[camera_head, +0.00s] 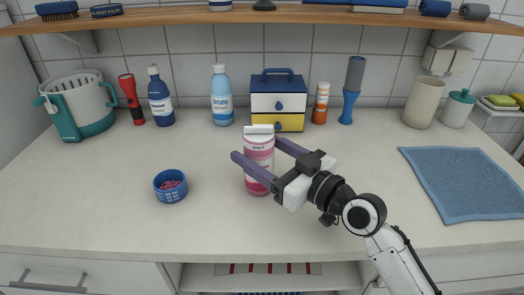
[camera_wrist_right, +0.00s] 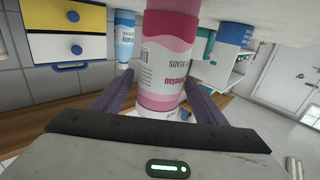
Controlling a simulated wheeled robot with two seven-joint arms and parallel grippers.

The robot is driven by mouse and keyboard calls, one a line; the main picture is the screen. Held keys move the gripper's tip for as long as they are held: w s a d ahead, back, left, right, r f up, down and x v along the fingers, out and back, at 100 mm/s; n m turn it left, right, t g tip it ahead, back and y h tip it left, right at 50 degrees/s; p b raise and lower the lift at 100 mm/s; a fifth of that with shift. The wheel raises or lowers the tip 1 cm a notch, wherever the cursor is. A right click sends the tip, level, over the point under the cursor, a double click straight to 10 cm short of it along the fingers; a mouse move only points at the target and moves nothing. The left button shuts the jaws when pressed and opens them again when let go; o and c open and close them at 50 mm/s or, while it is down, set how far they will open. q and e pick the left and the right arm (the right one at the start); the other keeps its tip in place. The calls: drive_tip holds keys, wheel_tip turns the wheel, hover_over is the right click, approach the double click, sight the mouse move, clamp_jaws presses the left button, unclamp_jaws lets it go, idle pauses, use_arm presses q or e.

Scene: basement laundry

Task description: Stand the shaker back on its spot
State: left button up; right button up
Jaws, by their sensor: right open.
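The shaker is a pink and white container (camera_head: 259,168) with a white top, standing upright on the white counter (camera_head: 200,215) near the middle. My right gripper (camera_head: 257,149) reaches in from the lower right, open, with one purple finger on each side of the shaker. In the right wrist view the shaker (camera_wrist_right: 166,60) stands between the two fingers (camera_wrist_right: 158,88), and I cannot tell whether either touches it. No marked spot for it shows. My left gripper is not in view.
A blue bowl (camera_head: 170,187) with pink bits stands left of the shaker. Behind are a blue and yellow drawer box (camera_head: 278,101), a light blue bottle (camera_head: 222,97) and an orange bottle (camera_head: 320,104). A blue cloth (camera_head: 468,182) lies right. The front left counter is clear.

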drive_tip(key=shift+r, duration=0.2)
drive_tip(key=shift+s+d+f, duration=0.15)
drive_tip(key=shift+s+d, duration=0.1)
drive_tip(key=b+v, duration=0.1)
drive_tip(key=v, duration=1)
drive_tip(key=shift+s+b, duration=0.15)
drive_tip(key=shift+b, duration=0.15)
